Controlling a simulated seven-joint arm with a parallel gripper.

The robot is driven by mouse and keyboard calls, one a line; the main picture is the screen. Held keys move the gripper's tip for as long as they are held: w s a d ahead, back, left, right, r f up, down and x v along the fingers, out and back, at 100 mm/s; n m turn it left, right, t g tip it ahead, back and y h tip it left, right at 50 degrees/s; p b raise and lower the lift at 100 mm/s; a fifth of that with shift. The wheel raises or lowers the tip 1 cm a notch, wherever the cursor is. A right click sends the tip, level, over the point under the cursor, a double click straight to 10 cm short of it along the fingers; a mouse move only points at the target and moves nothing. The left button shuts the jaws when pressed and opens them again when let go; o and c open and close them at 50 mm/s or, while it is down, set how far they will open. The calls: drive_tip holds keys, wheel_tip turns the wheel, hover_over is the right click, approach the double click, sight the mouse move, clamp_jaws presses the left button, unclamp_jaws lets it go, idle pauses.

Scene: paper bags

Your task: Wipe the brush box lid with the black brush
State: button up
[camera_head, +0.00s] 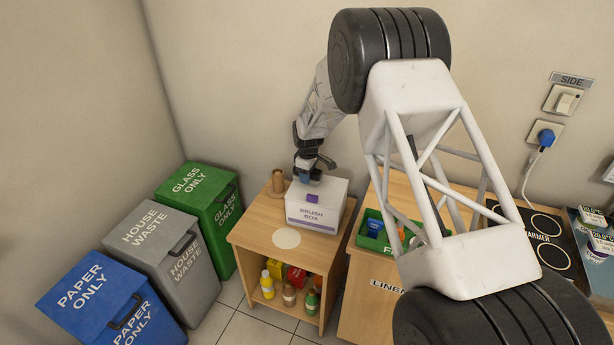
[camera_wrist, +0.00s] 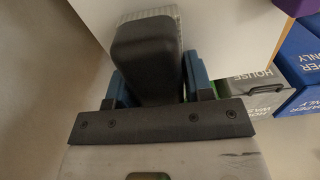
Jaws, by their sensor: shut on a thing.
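The white brush box (camera_head: 313,218) stands on the wooden cabinet, with a purple tab on its lid (camera_head: 329,187). My gripper (camera_head: 307,175) is over the lid's left back part. In the wrist view my gripper (camera_wrist: 155,78) is shut on the black brush (camera_wrist: 146,58), its blue fingers on both sides of the handle. The pale bristles (camera_wrist: 160,14) point away from the gripper over the white lid (camera_wrist: 225,28). I cannot tell whether the bristles touch the lid. In the head view the brush is mostly hidden by my gripper.
A brown bottle-shaped object (camera_head: 278,182) stands close left of the box, near my gripper. A round pale mat (camera_head: 286,238) lies in front. A green crate (camera_head: 367,241) is on the counter to the right. Green, grey and blue bins stand left. The wall is close behind.

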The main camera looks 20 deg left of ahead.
drive_tip(key=shift+w, duration=0.8)
drive_tip(key=shift+w+a+r, duration=0.1)
drive_tip(key=shift+w+r, duration=0.1)
drive_tip(key=shift+r, duration=0.4)
drive_tip(key=shift+w+r, duration=0.15)
drive_tip(key=shift+r, duration=3.25)
drive_tip(key=shift+s, duration=0.15)
